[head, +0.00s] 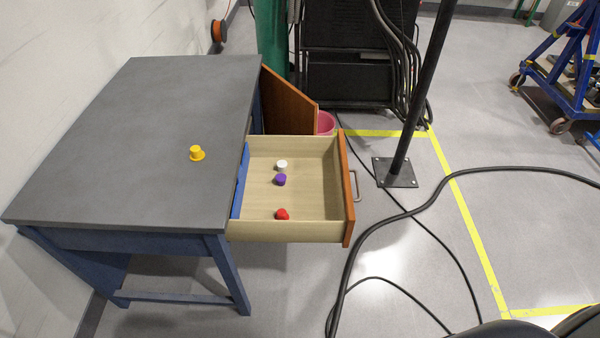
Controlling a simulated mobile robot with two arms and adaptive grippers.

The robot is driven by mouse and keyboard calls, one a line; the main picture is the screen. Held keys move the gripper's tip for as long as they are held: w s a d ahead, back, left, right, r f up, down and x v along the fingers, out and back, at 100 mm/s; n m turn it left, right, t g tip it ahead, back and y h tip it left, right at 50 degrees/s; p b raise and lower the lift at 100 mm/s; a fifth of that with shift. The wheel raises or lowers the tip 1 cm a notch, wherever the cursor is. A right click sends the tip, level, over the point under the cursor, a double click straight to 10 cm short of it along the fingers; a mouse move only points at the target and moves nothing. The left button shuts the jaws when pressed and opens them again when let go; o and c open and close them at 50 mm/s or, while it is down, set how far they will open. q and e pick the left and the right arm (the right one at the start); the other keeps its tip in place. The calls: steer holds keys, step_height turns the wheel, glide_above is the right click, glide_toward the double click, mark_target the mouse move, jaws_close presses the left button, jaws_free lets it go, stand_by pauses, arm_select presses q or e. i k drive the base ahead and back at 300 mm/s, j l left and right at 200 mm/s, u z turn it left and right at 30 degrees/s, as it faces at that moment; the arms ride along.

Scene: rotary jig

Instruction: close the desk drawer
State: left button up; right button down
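The desk (130,135) has a grey top and blue legs and stands at the left in the head view. Its drawer (315,180) is pulled out to the right, with pale wooden walls and an orange-brown front (346,190). A metal handle (355,186) is on the outer face of that front. Inside the drawer lie a white piece (282,165), a purple piece (280,179) and a red piece (282,214). Neither gripper is in view.
A yellow piece (196,153) stands on the desktop. A brown door (288,100) is open behind the drawer. A black post (402,150) stands right of the drawer. Black cables (400,217) cross the floor. A blue trolley (570,70) is at the far right.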

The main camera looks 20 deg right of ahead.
mark_target(316, 194)
steer(key=i+l, duration=0.1)
steer(key=l, duration=1)
steer(key=i+l, duration=0.15)
steer(key=l, duration=0.35)
